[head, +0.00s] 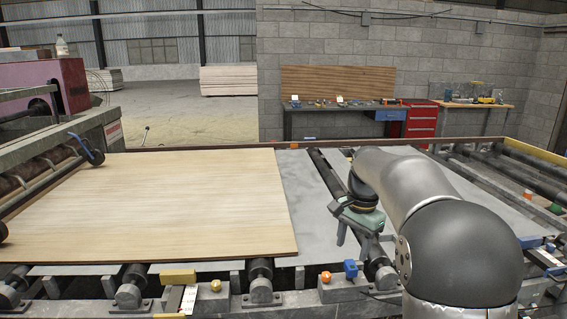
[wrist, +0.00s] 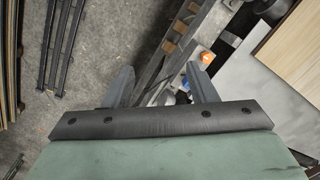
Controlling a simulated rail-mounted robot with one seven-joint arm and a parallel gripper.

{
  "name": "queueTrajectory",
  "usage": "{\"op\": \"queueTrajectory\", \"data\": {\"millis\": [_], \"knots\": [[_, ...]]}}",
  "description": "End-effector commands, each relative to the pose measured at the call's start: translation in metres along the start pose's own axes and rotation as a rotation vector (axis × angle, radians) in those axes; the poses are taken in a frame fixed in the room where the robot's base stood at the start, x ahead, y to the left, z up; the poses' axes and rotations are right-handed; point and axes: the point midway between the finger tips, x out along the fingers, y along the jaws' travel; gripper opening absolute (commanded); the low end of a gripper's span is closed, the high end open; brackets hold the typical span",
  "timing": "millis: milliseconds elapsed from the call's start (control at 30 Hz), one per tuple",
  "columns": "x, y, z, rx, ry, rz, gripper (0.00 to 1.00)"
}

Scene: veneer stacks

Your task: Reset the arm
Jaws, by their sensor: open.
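My arm reaches in from the right side of the head view and bends down to my gripper (head: 357,238), which has a green body. The gripper hangs over the near rail of the roller table, right of the veneer sheet (head: 160,205). In the wrist view my gripper (wrist: 162,82) shows two grey fingers spread apart with nothing between them. Below them are the table's edge and the concrete floor. A corner of the veneer sheet (wrist: 297,50) shows at the upper right of the wrist view, apart from the fingers.
Black rollers (head: 328,172) run across the table. A workbench (head: 340,108) and red drawer cabinet (head: 421,120) stand at the back wall. Dark bars (wrist: 62,40) lie below.

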Motion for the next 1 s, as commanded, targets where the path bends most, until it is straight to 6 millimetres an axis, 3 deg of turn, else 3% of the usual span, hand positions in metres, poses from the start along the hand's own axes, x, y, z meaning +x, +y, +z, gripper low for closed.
{"op": "queueTrajectory", "data": {"millis": [33, 133, 300, 500, 667, 1000], "knots": [[-0.002, 0.023, 0.024, -0.077, -0.002, -0.005, 0.52], [0.005, 0.067, 0.07, -0.258, 0.004, -0.004, 0.52], [0.036, 0.145, 0.146, -0.563, 0.023, 0.012, 0.52], [0.075, 0.21, 0.203, -0.807, 0.04, 0.041, 0.52], [0.087, 0.227, 0.217, -0.875, 0.043, 0.052, 0.52], [0.088, 0.228, 0.217, -0.877, 0.041, 0.053, 0.52]]}}
